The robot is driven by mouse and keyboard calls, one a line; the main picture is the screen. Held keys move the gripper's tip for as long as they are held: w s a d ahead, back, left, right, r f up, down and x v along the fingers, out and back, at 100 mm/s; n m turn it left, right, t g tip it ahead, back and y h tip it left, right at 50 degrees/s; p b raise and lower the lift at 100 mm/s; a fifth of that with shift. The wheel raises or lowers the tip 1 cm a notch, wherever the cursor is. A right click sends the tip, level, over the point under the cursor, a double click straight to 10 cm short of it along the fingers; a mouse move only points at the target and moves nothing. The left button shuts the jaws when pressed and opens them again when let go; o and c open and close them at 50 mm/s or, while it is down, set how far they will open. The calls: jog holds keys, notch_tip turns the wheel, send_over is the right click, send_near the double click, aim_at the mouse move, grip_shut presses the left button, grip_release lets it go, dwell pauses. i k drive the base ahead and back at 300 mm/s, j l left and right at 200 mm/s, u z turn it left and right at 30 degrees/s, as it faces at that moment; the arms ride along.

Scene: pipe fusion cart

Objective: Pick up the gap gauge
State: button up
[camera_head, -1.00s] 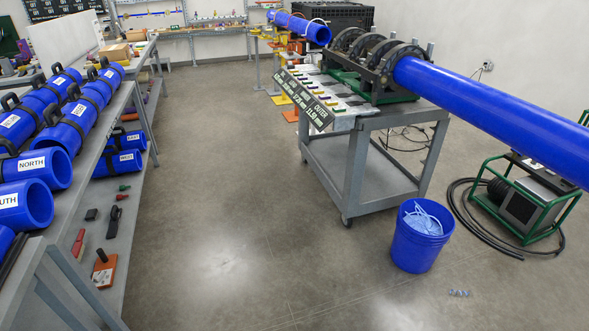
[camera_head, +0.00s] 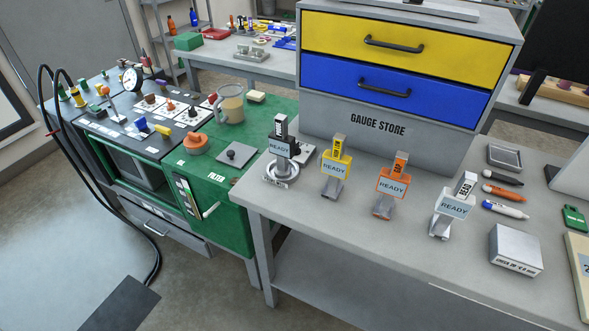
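Several small gauges with READY tags stand in a row on the grey bench, in front of the gauge store (camera_head: 385,138). From left to right they are a black one on a round metal base (camera_head: 281,172), a yellow one (camera_head: 331,187), an orange one (camera_head: 384,206) and a white-grey one (camera_head: 441,226). Each has an upright labelled tab at its top. My gripper is not in view.
The gauge store has yellow and blue drawers, both shut. Markers (camera_head: 504,209), a metal block (camera_head: 514,250) and a small tray (camera_head: 504,157) lie to the right. A green bench with a plastic jug (camera_head: 231,104) adjoins at left. Open floor shows at lower left.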

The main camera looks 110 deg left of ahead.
aim_at(392, 183)
jog(key=u, duration=2.9)
